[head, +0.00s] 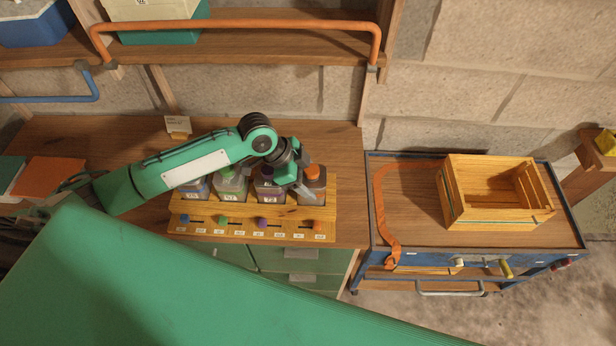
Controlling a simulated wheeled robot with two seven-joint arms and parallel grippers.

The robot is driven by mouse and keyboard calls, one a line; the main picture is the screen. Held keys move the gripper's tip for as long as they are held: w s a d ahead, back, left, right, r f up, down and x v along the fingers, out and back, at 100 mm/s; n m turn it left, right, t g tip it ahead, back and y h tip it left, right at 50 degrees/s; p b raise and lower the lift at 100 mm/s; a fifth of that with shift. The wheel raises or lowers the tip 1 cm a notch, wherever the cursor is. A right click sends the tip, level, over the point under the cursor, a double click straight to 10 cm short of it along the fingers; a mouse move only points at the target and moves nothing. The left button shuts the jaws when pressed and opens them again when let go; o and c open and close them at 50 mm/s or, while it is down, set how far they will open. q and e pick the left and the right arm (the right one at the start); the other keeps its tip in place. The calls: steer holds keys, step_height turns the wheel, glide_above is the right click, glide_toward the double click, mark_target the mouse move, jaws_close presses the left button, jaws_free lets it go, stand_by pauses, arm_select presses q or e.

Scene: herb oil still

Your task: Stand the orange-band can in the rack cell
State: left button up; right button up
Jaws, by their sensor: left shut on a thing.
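The wooden rack (250,214) stands on the bench, with a row of coloured markers and small labels along its front. The orange-band can (316,187), grey with an orange top, is at the rack's right end, above or in the cell behind the orange marker. I cannot tell whether its base touches the rack. My left gripper (305,184) reaches in from the left and is shut on this can, hiding its left side. Several other cans, among them a green-topped one (231,180), stand in the rack to its left, partly hidden by my arm. My right gripper is not in view.
A blue-framed cart (411,211) at right carries an open wooden crate (455,205) and an orange strap (380,212). A shelf with an orange rail (235,25) is above the bench. Books (52,176) lie at far left. The bench right of the rack is clear.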

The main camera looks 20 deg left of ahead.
arm_select(q)
steer(key=shift+f, duration=0.15)
stand_by(0.7)
steer(key=o, duration=1.5)
steer(key=shift+f, duration=0.1)
steer(key=shift+a+r, duration=0.3)
steer(key=shift+r, duration=0.2)
steer(key=b+v, duration=0.2)
steer(key=v, duration=0.9)
steer(key=shift+s+a+r+b, duration=0.15)
steer(key=shift+r+b, duration=0.1)
steer(key=shift+b, duration=0.15)
steer(key=shift+s+a+r, duration=0.1)
steer(key=shift+a+r, duration=0.15)
steer(key=shift+r, duration=0.3)
